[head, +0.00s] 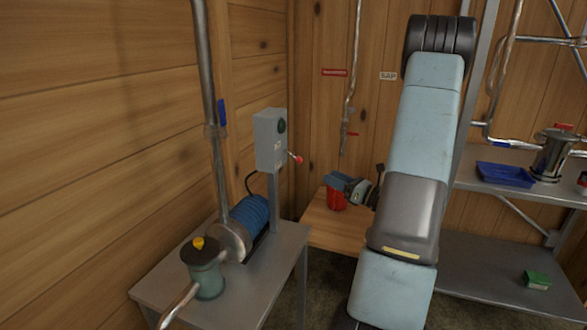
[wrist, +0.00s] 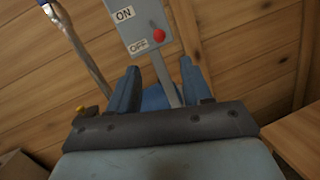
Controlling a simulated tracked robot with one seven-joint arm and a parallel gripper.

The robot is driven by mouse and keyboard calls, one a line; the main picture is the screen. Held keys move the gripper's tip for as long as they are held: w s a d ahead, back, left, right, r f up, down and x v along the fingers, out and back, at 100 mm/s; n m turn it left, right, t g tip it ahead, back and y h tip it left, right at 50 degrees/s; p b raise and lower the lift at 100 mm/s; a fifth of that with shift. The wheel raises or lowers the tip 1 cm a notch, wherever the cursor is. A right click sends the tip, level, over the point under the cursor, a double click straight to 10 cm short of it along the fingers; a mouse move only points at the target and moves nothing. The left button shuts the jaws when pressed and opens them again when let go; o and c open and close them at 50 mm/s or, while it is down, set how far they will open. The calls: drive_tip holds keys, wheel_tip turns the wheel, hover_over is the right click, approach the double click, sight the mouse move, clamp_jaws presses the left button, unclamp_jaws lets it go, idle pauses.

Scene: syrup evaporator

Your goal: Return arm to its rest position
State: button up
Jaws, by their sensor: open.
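My arm (head: 418,130) rises through the right half of the head view, bent at the top. My gripper (head: 340,186) shows partly behind it, pointing left over the wooden table. In the wrist view its two blue fingers (wrist: 160,84) stand apart with nothing held between them. Beyond them is the grey switch box (wrist: 135,22), with ON and OFF labels and a red lever knob (wrist: 159,35). In the head view the switch box (head: 269,140) stands on a post left of my gripper, with a visible gap. Its red knob (head: 298,160) sticks out to the right.
A grey metal table (head: 185,275) at left bears a pump with a blue motor (head: 250,218). A red container (head: 336,200) stands on the wooden table (head: 320,228), close to my gripper in the picture. Metal shelves (head: 480,262) at right hold a blue tray (head: 505,175) and a pot (head: 552,155).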

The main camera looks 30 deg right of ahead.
drive_tip(key=shift+a, duration=0.1)
drive_tip(key=s+a+r+n+g+y, duration=0.1)
drive_tip(key=s+a+r+n+g, duration=0.2)
drive_tip(key=a+n+g, duration=0.4)
drive_tip(key=s+a+r+n+g, duration=0.3)
drive_tip(key=s+a+n, duration=0.15)
drive_tip(key=a, duration=0.45)
drive_tip(key=s+a+r+n+g+y, duration=0.1)
drive_tip(key=s+a+r+n+g, duration=0.15)
drive_tip(key=a+n+g, duration=0.45)
drive_tip(key=s+r+n+t+h, duration=0.2)
drive_tip(key=s+r+n+h, duration=0.2)
drive_tip(key=s+n+h, duration=0.2)
drive_tip(key=s+a+r+n+t+h, duration=0.1)
drive_tip(key=s+r+n+t+h, duration=0.2)
drive_tip(key=s+r+n+h, duration=0.2)
drive_tip(key=s+n+h, duration=0.1)
drive_tip(key=s+n, duration=0.1)
drive_tip(key=n, duration=0.1)
drive_tip(key=shift+s, duration=0.15)
drive_tip(key=shift+a+f, duration=0.1)
